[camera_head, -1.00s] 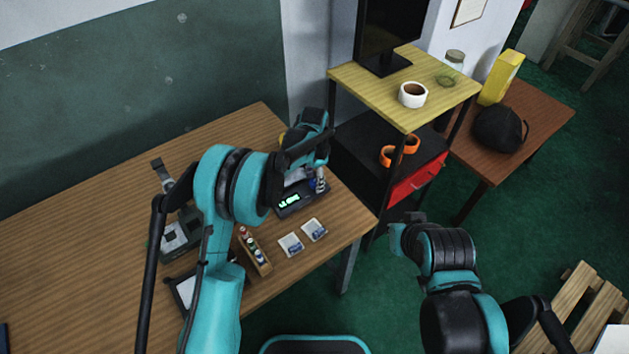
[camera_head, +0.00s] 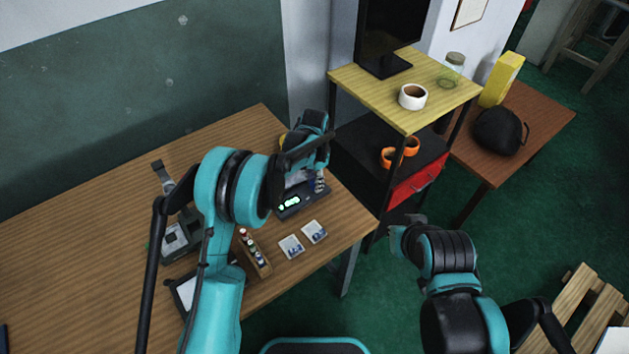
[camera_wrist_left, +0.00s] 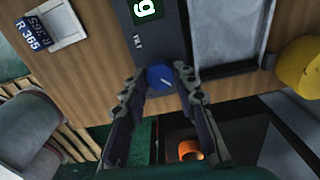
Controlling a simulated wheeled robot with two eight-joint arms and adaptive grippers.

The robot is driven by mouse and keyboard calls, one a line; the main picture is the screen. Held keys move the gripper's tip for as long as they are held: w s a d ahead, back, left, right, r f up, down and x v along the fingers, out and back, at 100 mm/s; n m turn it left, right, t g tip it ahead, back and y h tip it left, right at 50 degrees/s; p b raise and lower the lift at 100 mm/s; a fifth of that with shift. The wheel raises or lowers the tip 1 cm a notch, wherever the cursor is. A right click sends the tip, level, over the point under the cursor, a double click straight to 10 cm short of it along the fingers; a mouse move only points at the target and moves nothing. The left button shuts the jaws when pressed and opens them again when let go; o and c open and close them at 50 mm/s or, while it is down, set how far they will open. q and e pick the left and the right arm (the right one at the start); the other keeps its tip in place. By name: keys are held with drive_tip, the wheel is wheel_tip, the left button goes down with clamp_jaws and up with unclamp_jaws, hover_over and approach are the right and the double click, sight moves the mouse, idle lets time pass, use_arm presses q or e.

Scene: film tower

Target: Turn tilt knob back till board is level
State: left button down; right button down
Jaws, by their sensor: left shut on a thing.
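The tilt knob (camera_wrist_left: 160,77) is a blue round knob with a pale mark, beside the word TILT on a dark device (camera_wrist_left: 162,40). My left gripper (camera_wrist_left: 160,72) is shut on the knob, one finger on each side. In the head view my left gripper (camera_head: 320,182) is at the right end of the device (camera_head: 305,205), whose display glows green. A grey flat panel (camera_wrist_left: 228,32), perhaps the board, lies beside the device; its tilt cannot be judged. My right gripper (camera_head: 398,232) hangs off the table's right side; its fingers are unclear.
Two small white trays (camera_head: 291,246) and a wooden rack of small bottles (camera_head: 254,252) stand before the device. A yellow round thing (camera_wrist_left: 299,67) is close by. A shelf (camera_head: 350,80) with a cup (camera_head: 412,96) stands right of the table (camera_head: 90,240).

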use_arm(q)
drive_tip(key=n, duration=0.5)
drive_tip(key=shift+n, duration=2.2)
drive_tip(key=c, duration=1.2)
unclamp_jaws()
wheel_tip(320, 180, up, 12)
drive_tip(key=shift+f, duration=0.1)
